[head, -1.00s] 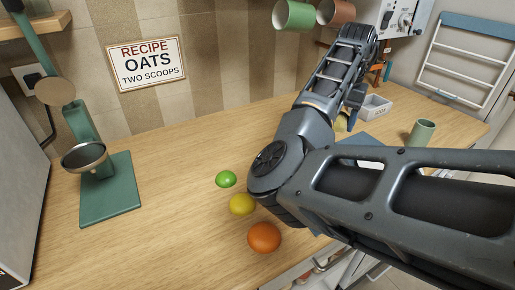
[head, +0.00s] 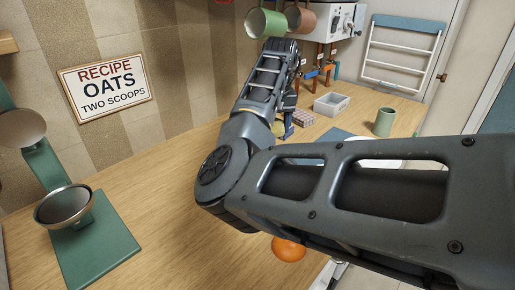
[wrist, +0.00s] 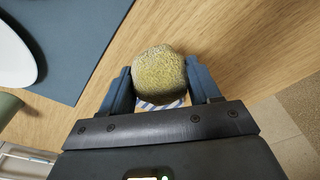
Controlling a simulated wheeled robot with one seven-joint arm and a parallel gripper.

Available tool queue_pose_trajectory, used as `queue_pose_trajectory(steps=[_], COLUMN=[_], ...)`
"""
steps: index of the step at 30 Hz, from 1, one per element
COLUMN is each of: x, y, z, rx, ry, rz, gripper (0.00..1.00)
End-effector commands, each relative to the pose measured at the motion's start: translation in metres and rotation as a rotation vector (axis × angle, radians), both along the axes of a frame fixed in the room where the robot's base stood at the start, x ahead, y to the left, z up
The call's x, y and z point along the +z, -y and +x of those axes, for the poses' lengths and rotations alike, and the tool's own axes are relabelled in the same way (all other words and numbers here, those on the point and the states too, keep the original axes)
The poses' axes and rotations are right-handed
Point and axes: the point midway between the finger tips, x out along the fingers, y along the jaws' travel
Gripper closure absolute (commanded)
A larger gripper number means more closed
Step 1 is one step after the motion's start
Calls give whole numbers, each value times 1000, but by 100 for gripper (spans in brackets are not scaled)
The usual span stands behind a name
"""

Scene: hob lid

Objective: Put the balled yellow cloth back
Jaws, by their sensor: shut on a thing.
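The balled yellow cloth (wrist: 158,73) is between the two blue fingers of my gripper (wrist: 160,88) in the wrist view, and the fingers are shut on it. It is held above the wooden counter; the height of the gap is hard to tell. In the head view my gripper (head: 284,127) is mostly behind my own arm, and only a bit of yellow (head: 278,128) shows beside a blue finger. A blue-and-white striped thing (wrist: 162,103) shows partly beneath the cloth in the wrist view.
A blue mat (wrist: 75,40) with a white plate (wrist: 12,55) lies beside the gripper. A grey bin (head: 331,104), a patterned box (head: 304,118) and a green cup (head: 384,122) stand on the counter. Mugs (head: 266,22) hang above my arm. An orange (head: 289,249) sits near the front edge.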

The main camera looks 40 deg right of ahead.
Motion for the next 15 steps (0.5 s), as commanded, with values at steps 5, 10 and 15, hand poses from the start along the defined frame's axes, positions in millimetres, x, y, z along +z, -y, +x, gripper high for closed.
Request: queue_pose_trajectory(steps=[5, 10, 15], x=[-19, -29, -44], y=[-32, -46, -48], z=[13, 19, 20], rx=[1, -1, -2], ry=[0, 1, -1], rz=[1, 1, 1], gripper=[62, 62, 62])
